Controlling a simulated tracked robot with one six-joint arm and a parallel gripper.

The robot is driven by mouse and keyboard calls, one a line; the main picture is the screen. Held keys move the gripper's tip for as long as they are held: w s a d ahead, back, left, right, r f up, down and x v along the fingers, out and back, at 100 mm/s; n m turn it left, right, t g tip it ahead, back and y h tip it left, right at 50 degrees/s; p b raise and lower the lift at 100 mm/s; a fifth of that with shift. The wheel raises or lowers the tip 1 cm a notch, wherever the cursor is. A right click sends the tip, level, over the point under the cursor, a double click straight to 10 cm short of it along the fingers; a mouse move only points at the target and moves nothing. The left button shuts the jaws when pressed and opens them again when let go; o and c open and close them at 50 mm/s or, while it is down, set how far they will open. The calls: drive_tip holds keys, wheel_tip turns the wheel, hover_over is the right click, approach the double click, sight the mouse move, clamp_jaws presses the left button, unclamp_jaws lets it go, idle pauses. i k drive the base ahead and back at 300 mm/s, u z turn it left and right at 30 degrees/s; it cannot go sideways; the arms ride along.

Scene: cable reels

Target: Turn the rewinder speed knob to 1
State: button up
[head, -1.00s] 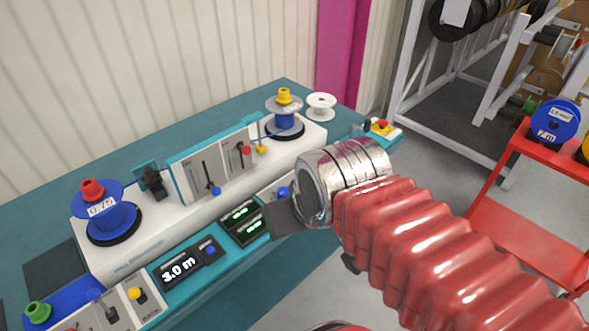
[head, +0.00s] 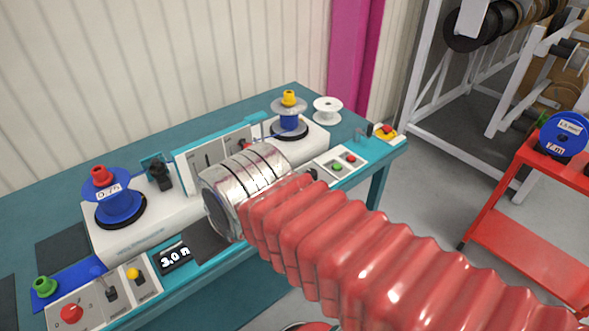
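A red knob (head: 71,313) with marks around it sits on a pale panel at the lower left of the head view. I cannot read its label or tell its setting, and cannot tell for sure that it is the rewinder speed knob. My wrist hides the middle of the console, and the fingertips are not clear.
A blue reel (head: 118,208) stands on the left of the white machine, and a clear-flanged reel (head: 289,118) on its right. A lever (head: 111,293) and a yellow knob (head: 133,274) are near the red knob. Green and red buttons (head: 344,162) sit on the right panel.

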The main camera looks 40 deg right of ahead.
sight(314, 172)
drive_tip(key=u, duration=1)
drive_tip(key=k, duration=0.9)
drive_tip(key=z, duration=0.85)
drive_tip(key=i, duration=1)
drive_tip(key=z, duration=0.05)
